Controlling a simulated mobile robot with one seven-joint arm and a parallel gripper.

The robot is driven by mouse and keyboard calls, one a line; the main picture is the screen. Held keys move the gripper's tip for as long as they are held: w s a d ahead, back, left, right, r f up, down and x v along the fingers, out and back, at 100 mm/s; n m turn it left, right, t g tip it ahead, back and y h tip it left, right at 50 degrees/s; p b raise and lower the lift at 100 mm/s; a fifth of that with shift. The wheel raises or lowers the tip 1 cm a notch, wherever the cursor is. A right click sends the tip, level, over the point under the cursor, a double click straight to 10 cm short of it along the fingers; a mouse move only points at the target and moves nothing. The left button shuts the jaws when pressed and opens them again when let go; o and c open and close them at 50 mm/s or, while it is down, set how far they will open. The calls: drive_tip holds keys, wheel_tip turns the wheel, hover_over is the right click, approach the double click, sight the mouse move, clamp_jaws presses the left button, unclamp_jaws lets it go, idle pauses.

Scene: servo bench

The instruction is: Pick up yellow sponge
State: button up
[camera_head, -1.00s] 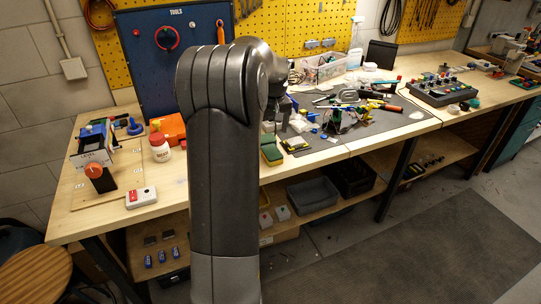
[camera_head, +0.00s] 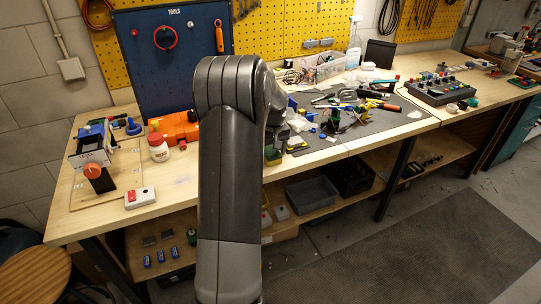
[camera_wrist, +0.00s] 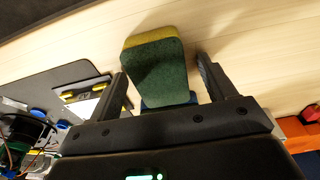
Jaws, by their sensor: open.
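The yellow sponge (camera_wrist: 157,72) has a dark green face towards the wrist camera and a yellow edge along its far side. In the head view the sponge (camera_head: 273,158) is a small green patch near the bench's front edge, partly hidden by my arm. My gripper (camera_wrist: 163,76) is open, with one finger on each side of the sponge. A gap shows on both sides, and I see no finger touching it. A bit of blue (camera_wrist: 166,100) shows at the sponge's near end.
A grey mat (camera_head: 385,130) with tools and small parts lies right of the sponge. A yellow-and-black item (camera_wrist: 82,92) lies left of it in the wrist view. An orange case (camera_head: 180,127) and a white jar (camera_head: 158,150) stand left of my arm. Bare wood surrounds the sponge's far side.

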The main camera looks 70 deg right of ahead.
sight(273, 151)
drive_tip(key=shift+f, duration=0.15)
idle(0.3)
drive_tip(key=c, duration=1.1)
drive_tip(key=shift+r, duration=0.55)
drive_tip(key=r, duration=0.2)
drive_tip(key=s+r, duration=0.1)
drive_tip(key=r, duration=0.1)
drive_tip(key=s+r, duration=0.2)
drive_tip(key=s, duration=0.1)
drive_tip(key=s+a+r, duration=0.1)
drive_tip(key=s+r, duration=0.1)
drive_tip(key=s, duration=0.2)
drive_tip(key=s+a+r, duration=0.1)
drive_tip(key=s+r, duration=0.1)
drive_tip(key=s, duration=0.1)
drive_tip(key=shift+s+a+r, duration=0.15)
drive_tip(key=shift+s, duration=0.05)
